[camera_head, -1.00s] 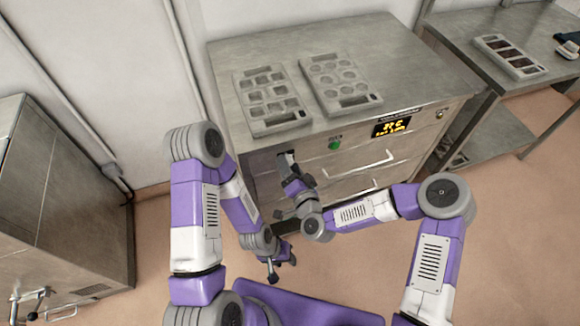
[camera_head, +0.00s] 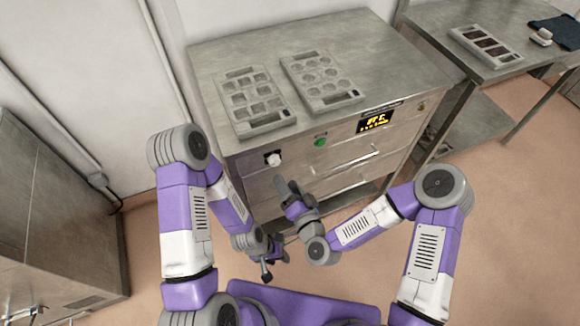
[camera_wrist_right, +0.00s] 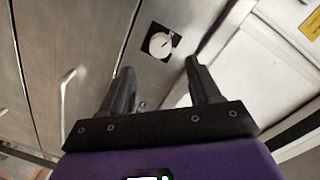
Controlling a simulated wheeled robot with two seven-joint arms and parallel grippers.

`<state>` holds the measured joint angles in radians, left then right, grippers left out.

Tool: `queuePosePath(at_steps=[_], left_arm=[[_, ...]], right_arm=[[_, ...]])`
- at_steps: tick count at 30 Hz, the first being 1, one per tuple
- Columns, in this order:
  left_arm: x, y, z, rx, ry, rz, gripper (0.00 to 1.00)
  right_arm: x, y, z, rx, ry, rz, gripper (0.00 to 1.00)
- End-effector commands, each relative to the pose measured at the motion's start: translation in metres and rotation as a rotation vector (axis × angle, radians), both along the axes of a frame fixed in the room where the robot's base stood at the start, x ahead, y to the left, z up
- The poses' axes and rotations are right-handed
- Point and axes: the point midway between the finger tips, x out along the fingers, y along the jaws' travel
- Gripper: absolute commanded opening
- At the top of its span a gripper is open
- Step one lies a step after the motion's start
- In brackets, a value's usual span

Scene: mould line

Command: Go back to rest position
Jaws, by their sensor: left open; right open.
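My right gripper (camera_head: 284,184) is in front of the steel cabinet's drawer front, apart from it, below a white round knob (camera_head: 272,159). In the right wrist view my right gripper (camera_wrist_right: 160,85) has its two dark fingers spread, with nothing between them. The knob (camera_wrist_right: 161,44) sits on a black square plate beyond the fingertips. My left gripper (camera_head: 267,272) is lower, in front of the cabinet and over the floor. It is open, small in view, and I see nothing held in it.
Two grey moulds, one with square cavities (camera_head: 252,102) and one with round cavities (camera_head: 321,82), lie on the steel cabinet top (camera_head: 375,62). A green button (camera_head: 320,142) and lit display (camera_head: 376,121) are on its front. A second table (camera_head: 440,22) stands right.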

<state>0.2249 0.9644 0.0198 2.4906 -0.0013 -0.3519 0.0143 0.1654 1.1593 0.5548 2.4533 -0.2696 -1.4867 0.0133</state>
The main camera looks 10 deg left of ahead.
Motion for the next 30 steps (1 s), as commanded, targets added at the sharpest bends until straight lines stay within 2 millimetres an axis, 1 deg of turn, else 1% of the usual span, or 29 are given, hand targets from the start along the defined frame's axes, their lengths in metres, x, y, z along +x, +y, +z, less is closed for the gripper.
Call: queuePosePath(at_steps=[6,8,11,13,14,15,17,18,20,21,24,25,27,30], left_arm=[[0.0,0.0,0.0,0.0,0.0,0.0,0.43],[0.0,0.0,0.0,0.0,0.0,0.0,0.43],[0.0,0.0,0.0,0.0,0.0,0.0,0.43],[0.0,0.0,0.0,0.0,0.0,0.0,0.43],[0.0,0.0,0.0,0.0,0.0,0.0,0.43],[0.0,0.0,0.0,0.0,0.0,0.0,0.43],[0.0,0.0,0.0,0.0,0.0,0.0,0.43],[0.0,0.0,0.0,0.0,0.0,0.0,0.43],[0.0,0.0,0.0,0.0,0.0,0.0,0.43],[0.0,0.0,0.0,0.0,0.0,0.0,0.43],[0.0,0.0,0.0,0.0,0.0,0.0,0.43],[0.0,0.0,0.0,0.0,0.0,0.0,0.43],[0.0,0.0,0.0,0.0,0.0,0.0,0.43],[0.0,0.0,0.0,0.0,0.0,0.0,0.43]], right_arm=[[0.0,0.0,0.0,0.0,0.001,0.001,0.62],[0.0,-0.001,-0.004,-0.011,0.008,0.004,0.62],[-0.002,-0.006,-0.023,-0.072,0.058,0.03,0.62],[-0.007,-0.016,-0.05,-0.151,0.134,0.064,0.62],[-0.011,-0.022,-0.064,-0.19,0.175,0.08,0.62],[-0.016,-0.033,-0.085,-0.248,0.242,0.103,0.62],[-0.028,-0.053,-0.116,-0.333,0.354,0.135,0.62],[-0.038,-0.068,-0.135,-0.385,0.433,0.153,0.62],[-0.055,-0.092,-0.16,-0.452,0.555,0.177,0.62],[-0.067,-0.108,-0.174,-0.489,0.638,0.191,0.62],[-0.097,-0.143,-0.198,-0.551,0.821,0.215,0.62],[-0.105,-0.151,-0.202,-0.562,0.869,0.219,0.62],[-0.122,-0.168,-0.209,-0.58,0.962,0.227,0.62],[-0.138,-0.182,-0.214,-0.591,1.05,0.234,0.62]])
